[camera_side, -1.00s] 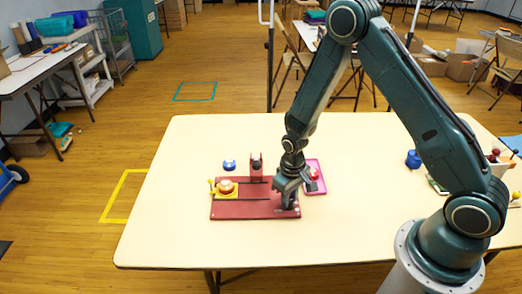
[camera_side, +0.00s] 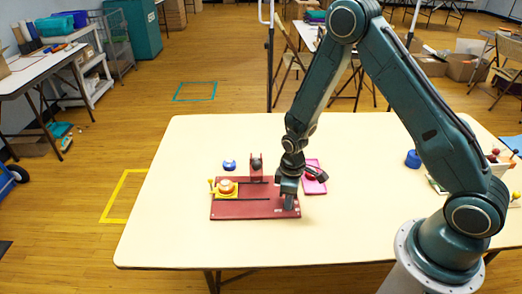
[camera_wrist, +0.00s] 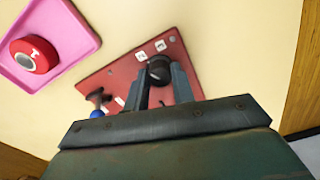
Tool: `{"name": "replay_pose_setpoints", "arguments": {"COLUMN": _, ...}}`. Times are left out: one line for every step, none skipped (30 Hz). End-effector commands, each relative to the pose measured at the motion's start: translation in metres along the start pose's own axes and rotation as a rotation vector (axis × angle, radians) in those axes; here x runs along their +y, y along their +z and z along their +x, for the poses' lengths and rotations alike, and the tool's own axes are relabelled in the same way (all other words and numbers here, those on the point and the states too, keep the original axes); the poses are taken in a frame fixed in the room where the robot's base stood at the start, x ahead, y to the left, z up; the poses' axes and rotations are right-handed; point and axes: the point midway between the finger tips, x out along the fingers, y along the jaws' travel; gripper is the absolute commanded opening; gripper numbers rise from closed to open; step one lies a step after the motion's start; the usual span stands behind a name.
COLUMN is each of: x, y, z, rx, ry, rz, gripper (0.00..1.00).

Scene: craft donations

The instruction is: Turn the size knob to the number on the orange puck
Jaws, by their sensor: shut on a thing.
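The size knob (camera_wrist: 160,68) is black and round in the wrist view, mounted on a dark red board (camera_wrist: 122,72). My gripper (camera_wrist: 162,82) is shut on it, one finger on each side. Small white number tiles (camera_wrist: 141,56) sit beside the knob; they are hard to read. In the side view my gripper (camera_side: 288,204) points down at the right end of the board (camera_side: 240,209) and hides the knob.
A pink tray (camera_wrist: 80,18) with a red puck (camera_wrist: 35,54) lies just beyond the board. The table's front left is clear.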

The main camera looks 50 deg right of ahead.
Motion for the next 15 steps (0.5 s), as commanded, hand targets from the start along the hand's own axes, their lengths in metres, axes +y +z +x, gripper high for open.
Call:
{"name": "replay_pose_setpoints", "arguments": {"x": 0.0000, "y": 0.0002, "z": -0.0004, "rx": 0.000, "ry": 0.000, "rz": -0.001, "gripper": 0.02}}
{"name": "replay_pose_setpoints", "arguments": {"x": 0.0000, "y": 0.0002, "z": -0.0004, "rx": 0.000, "ry": 0.000, "rz": -0.001, "gripper": 0.02}}
{"name": "replay_pose_setpoints", "arguments": {"x": 0.0000, "y": 0.0002, "z": -0.0004, "rx": 0.000, "ry": 0.000, "rz": 0.000, "gripper": 0.02}}
{"name": "replay_pose_setpoints", "arguments": {"x": 0.0000, "y": 0.0002, "z": -0.0004, "rx": 0.000, "ry": 0.000, "rz": 0.000, "gripper": 0.02}}
{"name": "replay_pose_setpoints", "arguments": {"x": 0.0000, "y": 0.0002, "z": -0.0004, "rx": 0.000, "ry": 0.000, "rz": 0.000, "gripper": 0.02}}
{"name": "replay_pose_setpoints", "arguments": {"x": 0.0000, "y": 0.0002, "z": -0.0004, "rx": 0.000, "ry": 0.000, "rz": 0.000, "gripper": 0.02}}
{"name": "replay_pose_setpoints", "arguments": {"x": 0.0000, "y": 0.0002, "z": -0.0004, "rx": 0.000, "ry": 0.000, "rz": 0.000, "gripper": 0.02}}
{"name": "replay_pose_setpoints", "arguments": {"x": 0.0000, "y": 0.0002, "z": -0.0004, "rx": 0.000, "ry": 0.000, "rz": 0.001, "gripper": 0.02}}
{"name": "replay_pose_setpoints", "arguments": {"x": 0.0000, "y": 0.0002, "z": -0.0004, "rx": 0.000, "ry": 0.000, "rz": 0.001, "gripper": 0.29}}
{"name": "replay_pose_setpoints", "arguments": {"x": 0.0000, "y": 0.0002, "z": -0.0004, "rx": 0.000, "ry": 0.000, "rz": 0.001, "gripper": 0.35}}
{"name": "replay_pose_setpoints", "arguments": {"x": 0.0000, "y": 0.0002, "z": -0.0004, "rx": 0.000, "ry": 0.000, "rz": 0.001, "gripper": 0.41}}
{"name": "replay_pose_setpoints", "arguments": {"x": 0.0000, "y": 0.0002, "z": -0.0003, "rx": 0.000, "ry": 0.000, "rz": 0.001, "gripper": 0.47}}
{"name": "replay_pose_setpoints", "arguments": {"x": 0.0000, "y": 0.0001, "z": -0.0003, "rx": 0.000, "ry": 0.000, "rz": 0.001, "gripper": 0.47}}
{"name": "replay_pose_setpoints", "arguments": {"x": 0.0000, "y": 0.0001, "z": -0.0003, "rx": 0.000, "ry": 0.000, "rz": 0.001, "gripper": 0.47}}
{"name": "replay_pose_setpoints", "arguments": {"x": 0.0000, "y": 0.0001, "z": -0.0002, "rx": 0.000, "ry": 0.000, "rz": 0.001, "gripper": 0.47}}
